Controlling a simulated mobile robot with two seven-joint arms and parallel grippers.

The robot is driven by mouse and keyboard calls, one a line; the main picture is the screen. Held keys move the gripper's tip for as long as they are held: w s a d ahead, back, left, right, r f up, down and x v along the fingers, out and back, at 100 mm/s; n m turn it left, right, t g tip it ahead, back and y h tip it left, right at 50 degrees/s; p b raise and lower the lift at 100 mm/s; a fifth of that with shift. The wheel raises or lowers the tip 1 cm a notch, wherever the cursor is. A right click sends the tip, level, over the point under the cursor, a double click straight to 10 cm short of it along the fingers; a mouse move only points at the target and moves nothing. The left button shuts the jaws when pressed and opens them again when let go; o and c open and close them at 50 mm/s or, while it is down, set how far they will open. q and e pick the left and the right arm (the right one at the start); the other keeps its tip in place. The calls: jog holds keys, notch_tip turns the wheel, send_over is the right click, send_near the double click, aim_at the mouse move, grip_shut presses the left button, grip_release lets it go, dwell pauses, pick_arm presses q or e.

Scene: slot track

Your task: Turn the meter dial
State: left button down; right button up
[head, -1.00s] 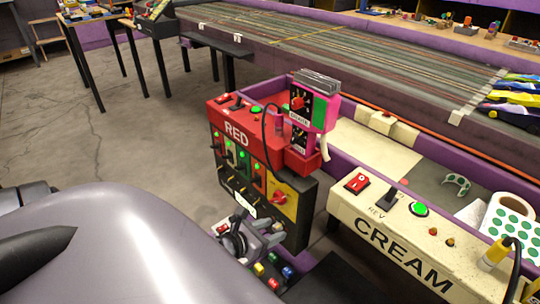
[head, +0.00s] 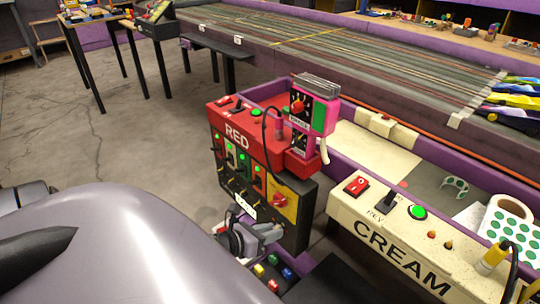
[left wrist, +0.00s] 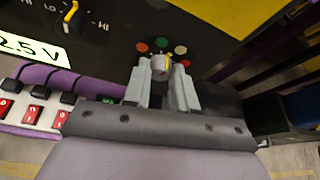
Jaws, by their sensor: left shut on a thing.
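The black control box (head: 318,202) stands under the red unit marked RED (head: 237,142). My left gripper (left wrist: 160,72) is at the lower part of its front. In the left wrist view its two grey fingers are shut on a small silver knob (left wrist: 160,63) with a yellow mark, taken to be the meter dial. Several coloured dots surround the knob. A black dial (left wrist: 72,17) with a yellow pointer and HI marks sits at upper left, above a white label reading 2.5 V (left wrist: 32,48). In the head view the gripper (head: 262,231) hides the knob. My right gripper is out of view.
Coloured buttons (head: 272,259) lie just below my gripper. The cream control box (head: 395,240) stands to the right, with a roll of green-dotted stickers (head: 508,216) behind it. The slot track (head: 350,60) runs behind. Open floor (head: 120,140) lies to the left.

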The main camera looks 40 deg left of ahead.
pick_arm(q)
jog(key=shift+a+f+n+t+h+b, duration=0.15)
jog(key=shift+n+t+h+b, duration=0.3)
jog(key=shift+n+h+b, duration=1)
jog(key=shift+a+f+n+t+h+b, duration=0.15)
jog(key=shift+n+t+h+b, duration=0.25)
jog(key=shift+n, duration=2)
jog(key=shift+a+f+n+t+h+b, duration=0.15)
jog(key=shift+n+t+h+b, duration=0.3)
jog(key=shift+n+h+b, duration=1)
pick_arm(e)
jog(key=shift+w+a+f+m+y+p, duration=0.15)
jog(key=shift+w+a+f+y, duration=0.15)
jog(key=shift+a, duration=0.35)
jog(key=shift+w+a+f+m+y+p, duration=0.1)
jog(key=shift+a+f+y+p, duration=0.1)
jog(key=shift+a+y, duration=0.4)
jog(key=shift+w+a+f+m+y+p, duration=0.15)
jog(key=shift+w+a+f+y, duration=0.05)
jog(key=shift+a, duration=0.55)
pick_arm(q)
jog(key=shift+d+n+y, duration=0.1)
jog(key=shift+n+y, duration=0.4)
jog(key=shift+n, duration=0.1)
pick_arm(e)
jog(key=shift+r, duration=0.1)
pick_arm(q)
jog(key=c, duration=0.9)
grip_release()
